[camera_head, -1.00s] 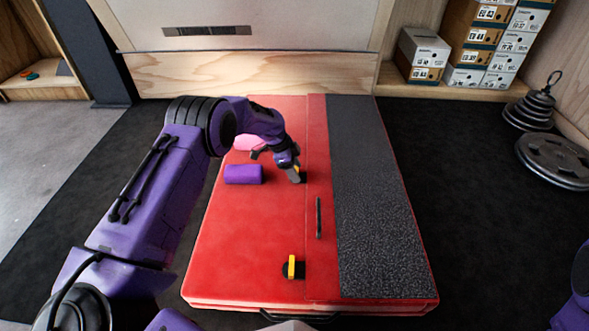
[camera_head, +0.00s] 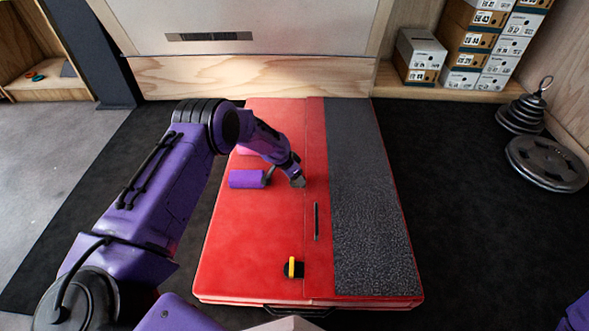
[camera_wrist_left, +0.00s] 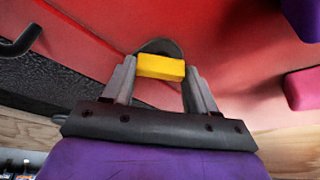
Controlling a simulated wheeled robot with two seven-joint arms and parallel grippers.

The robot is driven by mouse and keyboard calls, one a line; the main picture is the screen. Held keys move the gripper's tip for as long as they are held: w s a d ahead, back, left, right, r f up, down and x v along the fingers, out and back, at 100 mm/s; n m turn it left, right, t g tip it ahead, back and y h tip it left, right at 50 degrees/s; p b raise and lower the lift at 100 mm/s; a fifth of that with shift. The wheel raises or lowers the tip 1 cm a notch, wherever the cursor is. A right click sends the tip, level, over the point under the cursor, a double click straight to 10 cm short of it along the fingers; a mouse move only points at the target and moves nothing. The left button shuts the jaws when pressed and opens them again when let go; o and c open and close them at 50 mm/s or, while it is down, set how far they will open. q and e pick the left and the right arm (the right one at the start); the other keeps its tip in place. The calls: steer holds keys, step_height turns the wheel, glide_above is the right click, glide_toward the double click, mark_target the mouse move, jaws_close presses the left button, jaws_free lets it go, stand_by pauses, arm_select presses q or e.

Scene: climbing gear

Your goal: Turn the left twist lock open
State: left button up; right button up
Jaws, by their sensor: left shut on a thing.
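A red crash pad (camera_head: 240,245) lies on the floor. The far twist lock, a yellow handle (camera_wrist_left: 160,66) on a dark round base (camera_wrist_left: 158,46), shows in the wrist view. My left gripper (camera_head: 299,182) is shut on this handle, one finger at each side, and hides it in the head view. A second twist lock (camera_head: 292,268), with a yellow handle on a black base, sits near the pad's front edge, away from my gripper. My right gripper is not in view.
A purple block (camera_head: 246,178) and a pink one (camera_head: 243,151) are left of my left gripper. A black handle strip (camera_head: 316,222) lies on the pad beside the grey textured panel (camera_head: 370,220). Shoe boxes (camera_head: 416,60) and weight plates (camera_head: 547,160) stand at right.

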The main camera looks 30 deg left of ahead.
arm_select(q)
steer(key=shift+s+d+r+n+p, duration=0.1)
steer(key=shift+r+n+p, duration=0.05)
steer(key=shift+n+p, duration=0.2)
steer(key=shift+n+y, duration=0.3)
steer(key=shift+n, duration=0.25)
steer(key=n+y+p, duration=0.1)
steer(key=n, duration=0.1)
steer(key=shift+d+n+p, duration=0.1)
steer(key=shift+n+p, duration=0.2)
steer(key=shift+p, duration=0.1)
steer(key=shift+n, duration=0.5)
steer(key=shift+f+n+y, duration=0.2)
steer(key=shift+n+y, duration=0.3)
steer(key=shift+n, duration=0.3)
steer(key=shift+d+n+y, duration=0.1)
steer(key=shift+n+y, duration=0.3)
steer(key=shift+n, duration=0.5)
steer(key=shift+n+b, duration=0.3)
steer(key=shift+n, duration=0.3)
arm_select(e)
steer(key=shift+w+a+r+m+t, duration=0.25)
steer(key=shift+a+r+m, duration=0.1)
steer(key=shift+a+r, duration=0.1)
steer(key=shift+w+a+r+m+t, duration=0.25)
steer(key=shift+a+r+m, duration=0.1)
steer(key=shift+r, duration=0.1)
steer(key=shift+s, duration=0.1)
